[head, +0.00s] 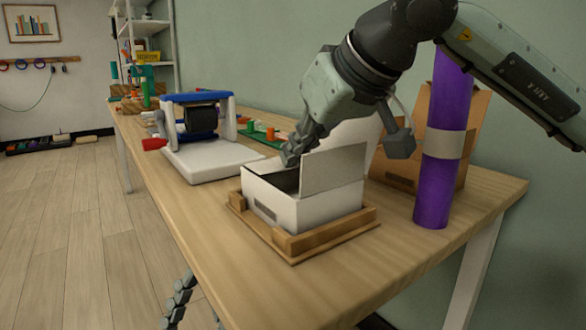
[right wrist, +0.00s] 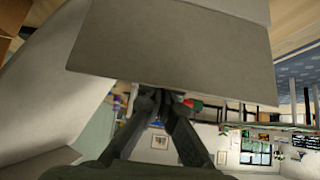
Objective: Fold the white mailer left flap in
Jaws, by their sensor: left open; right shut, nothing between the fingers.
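The white mailer (head: 273,208) is an open box. Its lid (head: 352,138) stands up at the back, and its near-right flap (head: 333,167) stands upright. The left flap cannot be made out clearly; my right gripper and the standing flap cover that far side. My right gripper (head: 288,158) is shut and empty, pointing down at the mailer's far rim. In the right wrist view its fingertips (right wrist: 158,94) show at the edge of a broad pale panel (right wrist: 170,45); whether they touch it is unclear. My left gripper (head: 178,300) is open, low beside the table's near edge, away from the mailer.
The mailer sits in a wooden tray frame (head: 290,248). A purple tube (head: 435,180) with a pale band stands at the right, before an open brown carton (head: 472,130). A white-and-blue device (head: 205,155) stands at the left. The near right table top (head: 340,275) is clear.

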